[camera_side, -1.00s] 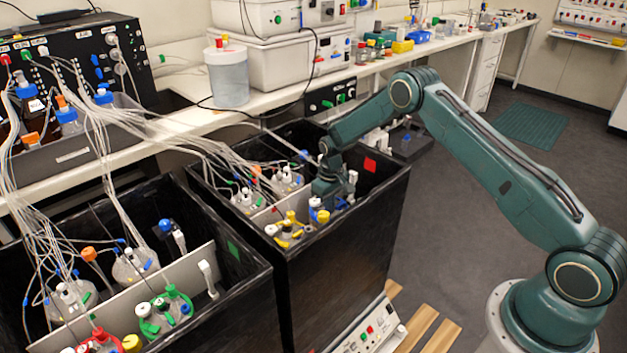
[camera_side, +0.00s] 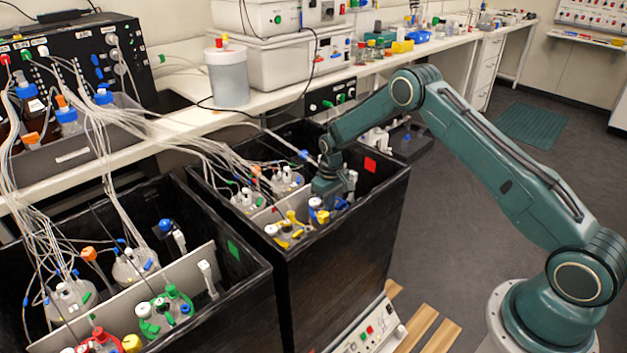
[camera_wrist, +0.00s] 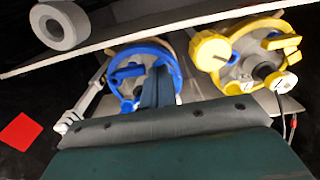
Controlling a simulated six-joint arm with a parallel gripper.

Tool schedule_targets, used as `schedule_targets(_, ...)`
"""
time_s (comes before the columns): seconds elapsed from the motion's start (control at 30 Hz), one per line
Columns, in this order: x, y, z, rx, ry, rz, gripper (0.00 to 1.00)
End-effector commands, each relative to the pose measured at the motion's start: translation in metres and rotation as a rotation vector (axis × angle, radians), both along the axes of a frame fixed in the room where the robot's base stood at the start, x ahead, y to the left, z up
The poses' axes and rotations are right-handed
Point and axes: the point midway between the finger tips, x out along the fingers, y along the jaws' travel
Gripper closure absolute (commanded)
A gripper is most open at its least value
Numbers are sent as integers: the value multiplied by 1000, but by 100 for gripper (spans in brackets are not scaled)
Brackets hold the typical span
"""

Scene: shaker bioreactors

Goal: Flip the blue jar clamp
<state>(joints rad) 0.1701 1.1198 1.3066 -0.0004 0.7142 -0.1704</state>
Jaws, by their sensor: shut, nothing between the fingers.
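The blue jar shows in the wrist view as a blue ring (camera_wrist: 178,68) around a pale lid with blue fittings. In the side view only part of its top (camera_side: 319,213) shows below my gripper. A white clamp lever (camera_wrist: 84,103) stands tilted just left of the blue ring; in the side view a white upright piece (camera_side: 352,181) shows right of my gripper. My gripper (camera_wrist: 158,88) is shut and empty, its fingers pointing down over the blue jar's lid. Whether they touch the lid I cannot tell. In the side view my gripper (camera_side: 322,196) is inside the right black box.
The yellow jar (camera_wrist: 250,52) stands close to the right of the blue one in the wrist view. A pale divider plate (camera_side: 268,214) runs behind both. The black box walls (camera_side: 352,238) surround them. Tubes (camera_side: 190,145) cross at the left. A red square (camera_wrist: 20,132) marks one wall.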

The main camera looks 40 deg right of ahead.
Motion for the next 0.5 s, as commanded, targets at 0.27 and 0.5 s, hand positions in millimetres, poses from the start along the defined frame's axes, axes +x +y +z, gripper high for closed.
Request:
schedule_targets(0.27, 0, 0, 17, 0, 0, 0, 100)
schedule_targets(0.5, 0, 0, 30, 0, 0, 0, 100)
